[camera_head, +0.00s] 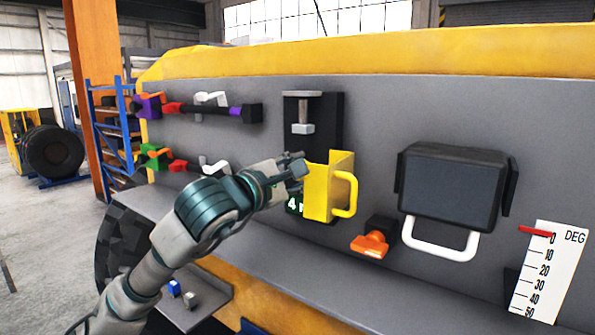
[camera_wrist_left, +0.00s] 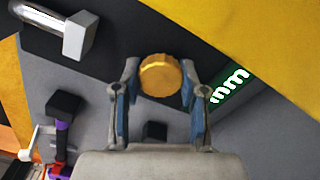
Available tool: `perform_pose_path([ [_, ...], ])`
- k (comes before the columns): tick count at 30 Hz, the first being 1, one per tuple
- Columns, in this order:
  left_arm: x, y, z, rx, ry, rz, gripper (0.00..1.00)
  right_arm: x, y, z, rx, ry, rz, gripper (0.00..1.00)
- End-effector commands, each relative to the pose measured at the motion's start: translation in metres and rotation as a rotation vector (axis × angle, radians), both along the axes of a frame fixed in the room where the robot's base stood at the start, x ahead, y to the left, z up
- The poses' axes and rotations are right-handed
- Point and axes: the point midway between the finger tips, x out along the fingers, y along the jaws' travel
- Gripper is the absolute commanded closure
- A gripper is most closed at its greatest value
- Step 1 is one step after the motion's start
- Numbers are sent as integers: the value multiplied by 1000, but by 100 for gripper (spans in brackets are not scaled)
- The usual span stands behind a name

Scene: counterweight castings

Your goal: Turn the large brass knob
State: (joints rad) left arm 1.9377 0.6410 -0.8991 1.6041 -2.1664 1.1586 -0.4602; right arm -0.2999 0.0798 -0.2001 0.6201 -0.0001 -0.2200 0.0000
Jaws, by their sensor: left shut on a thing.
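The large brass knob (camera_wrist_left: 161,75) is a round, ridged, gold-coloured disc in the left wrist view. My left gripper (camera_wrist_left: 160,88) has one finger on each side of it and is shut on it. In the head view my left gripper (camera_head: 297,168) is at the left side of a yellow open box with a handle (camera_head: 330,187), and the knob is hidden there. A display with glowing characters (camera_head: 294,204) sits just below the gripper; it reads "mm" in the left wrist view (camera_wrist_left: 230,87). My right gripper is not in view.
Above the knob is a grey lever block (camera_head: 303,116) on a black plate. To the right are an orange knob (camera_head: 371,245), a dark box (camera_head: 452,185) with a white handle (camera_head: 440,241), and a degree scale (camera_head: 548,270). Coloured levers (camera_head: 190,106) sit on the left panel.

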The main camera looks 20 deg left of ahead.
Motion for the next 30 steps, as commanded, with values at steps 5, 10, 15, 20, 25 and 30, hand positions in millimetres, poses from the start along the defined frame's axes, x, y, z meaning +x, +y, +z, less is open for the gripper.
perform_pose_path([
  [5,0,0,0,159,-55,0,93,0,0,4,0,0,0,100],
  [10,0,0,0,310,-109,1,93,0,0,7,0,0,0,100],
  [15,1,0,-1,460,-161,0,93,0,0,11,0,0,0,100],
  [20,1,-1,-1,586,-206,-1,93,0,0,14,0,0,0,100],
  [25,1,-1,-2,695,-244,-2,93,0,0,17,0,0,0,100],
  [30,1,-1,-4,772,-269,-2,93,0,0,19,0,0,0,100],
])
